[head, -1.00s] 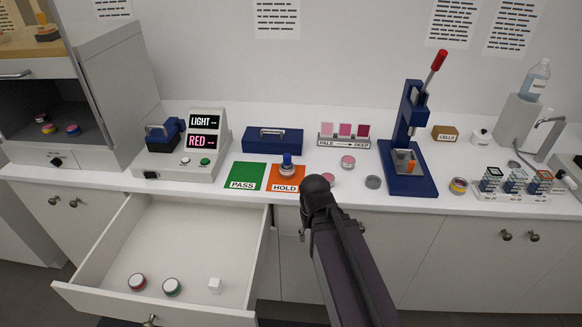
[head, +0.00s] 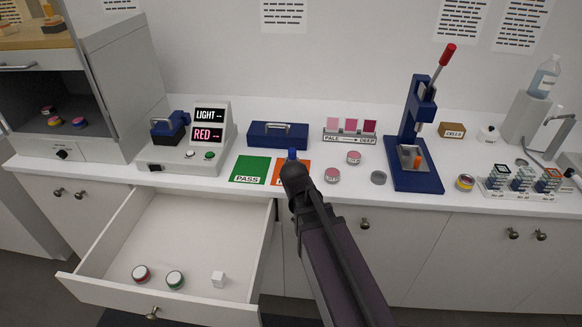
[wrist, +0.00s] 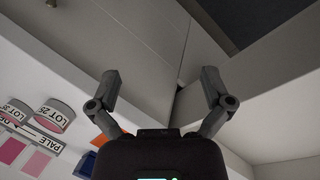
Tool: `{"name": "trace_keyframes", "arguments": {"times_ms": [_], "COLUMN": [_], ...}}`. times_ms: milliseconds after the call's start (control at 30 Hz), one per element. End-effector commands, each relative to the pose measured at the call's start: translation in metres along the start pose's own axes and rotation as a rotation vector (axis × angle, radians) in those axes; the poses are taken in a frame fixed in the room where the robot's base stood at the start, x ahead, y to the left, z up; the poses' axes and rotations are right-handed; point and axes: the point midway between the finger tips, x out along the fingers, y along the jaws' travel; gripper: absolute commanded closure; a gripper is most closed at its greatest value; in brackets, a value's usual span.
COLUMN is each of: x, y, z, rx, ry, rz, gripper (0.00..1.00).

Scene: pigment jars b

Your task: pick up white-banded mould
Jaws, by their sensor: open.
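My gripper shows in the wrist view (wrist: 160,74) with its two fingers spread and nothing between them. In the head view the end of my arm (head: 292,172) is in front of the orange HOLD card, and its fingers cannot be made out.
A blue press (head: 414,180) with a red-knobbed lever stands left of the rack. A blue-topped item (head: 292,154) is partly hidden by my arm.

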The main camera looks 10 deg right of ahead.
Motion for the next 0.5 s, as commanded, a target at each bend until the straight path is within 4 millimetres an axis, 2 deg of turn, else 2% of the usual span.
{"name": "trace_keyframes", "arguments": {"times_ms": [33, 267, 500], "x": [0.001, -0.011, -0.042], "y": [0.003, 0.015, 0.012], "z": [-0.019, -0.079, -0.147], "rx": [-0.087, -0.520, -0.944], "ry": [-0.014, -0.132, -0.337], "rz": [0.051, 0.300, 0.538], "gripper": [0.00, 0.00, 0.00]}}
